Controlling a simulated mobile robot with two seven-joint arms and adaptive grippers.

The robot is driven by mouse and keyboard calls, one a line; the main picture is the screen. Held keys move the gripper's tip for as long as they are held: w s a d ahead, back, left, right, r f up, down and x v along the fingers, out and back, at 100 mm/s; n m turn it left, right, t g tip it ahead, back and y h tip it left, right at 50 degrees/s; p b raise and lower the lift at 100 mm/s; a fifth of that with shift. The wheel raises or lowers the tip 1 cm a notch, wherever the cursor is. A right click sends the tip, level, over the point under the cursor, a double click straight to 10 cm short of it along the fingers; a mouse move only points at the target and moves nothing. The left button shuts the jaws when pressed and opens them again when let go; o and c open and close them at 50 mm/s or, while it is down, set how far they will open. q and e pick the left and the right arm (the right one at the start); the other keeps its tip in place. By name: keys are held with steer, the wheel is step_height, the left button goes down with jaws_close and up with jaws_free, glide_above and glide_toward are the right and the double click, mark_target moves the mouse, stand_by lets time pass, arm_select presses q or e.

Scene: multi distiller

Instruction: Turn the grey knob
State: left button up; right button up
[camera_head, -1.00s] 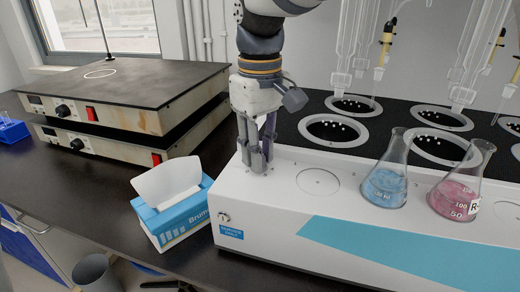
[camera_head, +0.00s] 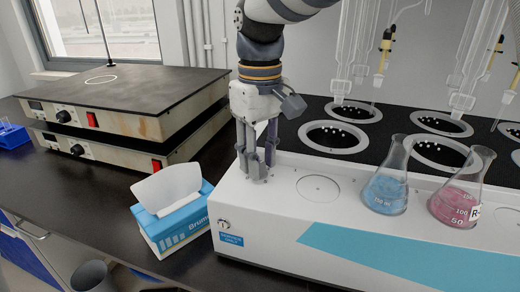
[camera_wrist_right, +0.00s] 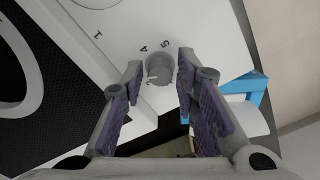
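The grey knob (camera_wrist_right: 160,70) is a short round cylinder on the white top of the distiller (camera_head: 350,200), with printed numbers beside it in the right wrist view. My right gripper (camera_wrist_right: 160,68) points down over it, with one fingertip on each side of the knob and small gaps visible, so it looks open around the knob. In the head view my right gripper (camera_head: 257,168) stands at the left end of the distiller's top, and its fingers largely hide the knob. My left gripper is not in view.
Conical flasks with blue liquid (camera_head: 386,190) and pink liquid (camera_head: 455,200) stand right of the gripper. Glassware hangs above the black-topped wells behind. A blue tissue box (camera_head: 180,225) sits left of the distiller. Two stacked hot plates (camera_head: 125,95) stand further left.

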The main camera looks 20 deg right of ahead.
step_height(320, 180, up, 12)
stand_by(0.4)
